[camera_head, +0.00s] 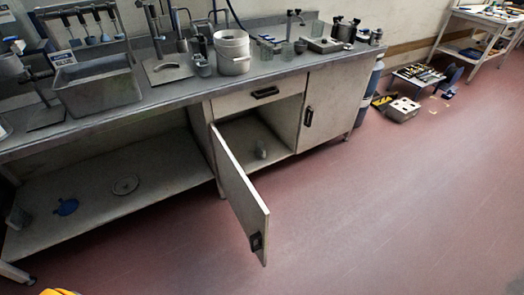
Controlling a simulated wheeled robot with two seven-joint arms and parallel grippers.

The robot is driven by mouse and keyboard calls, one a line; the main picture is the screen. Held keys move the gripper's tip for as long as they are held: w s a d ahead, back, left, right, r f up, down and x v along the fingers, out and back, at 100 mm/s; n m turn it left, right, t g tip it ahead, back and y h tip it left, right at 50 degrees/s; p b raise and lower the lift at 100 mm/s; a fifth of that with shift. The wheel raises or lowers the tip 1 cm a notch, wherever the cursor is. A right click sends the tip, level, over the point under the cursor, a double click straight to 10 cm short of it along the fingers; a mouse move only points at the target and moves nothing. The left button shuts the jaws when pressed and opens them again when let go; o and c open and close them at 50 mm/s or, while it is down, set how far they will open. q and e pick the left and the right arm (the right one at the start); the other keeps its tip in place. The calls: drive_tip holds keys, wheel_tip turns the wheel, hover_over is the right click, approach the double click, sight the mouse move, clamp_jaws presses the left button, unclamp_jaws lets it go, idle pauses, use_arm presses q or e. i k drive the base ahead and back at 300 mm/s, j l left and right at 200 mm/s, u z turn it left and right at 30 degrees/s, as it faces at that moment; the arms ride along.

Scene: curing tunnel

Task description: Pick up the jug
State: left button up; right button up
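I cannot tell for sure which thing is the jug. A small grey upright vessel (261,150) stands inside the open cabinet under the bench, on its floor. Another small grey vessel (18,218) stands at the left end of the lower shelf. A larger pale grey cylindrical pot (233,53) stands on the bench top. Handles and spouts are too small to make out on the two small vessels. Neither of my grippers is in view.
The cabinet door (240,195) stands wide open and juts out over the floor. A metal bin (98,88) and several tools crowd the bench top. The lower shelf (95,200) holds a blue item and a round disc.

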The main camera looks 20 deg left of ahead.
sight(260, 152)
drive_tip(key=i+l, duration=0.25)
drive_tip(key=i+l+u, duration=0.1)
drive_tip(key=i+l, duration=0.15)
drive_tip(key=l, duration=0.2)
drive_tip(key=i+l, duration=0.25)
drive_tip(key=l, duration=0.15)
drive_tip(key=i+l+u, duration=0.1)
drive_tip(key=i+l, duration=0.15)
drive_tip(key=l, duration=0.15)
drive_tip(key=i+l+u, duration=0.1)
drive_tip(key=i, duration=0.55)
drive_tip(key=i+l+u, duration=0.1)
drive_tip(key=i, duration=0.5)
drive_tip(key=l, duration=0.1)
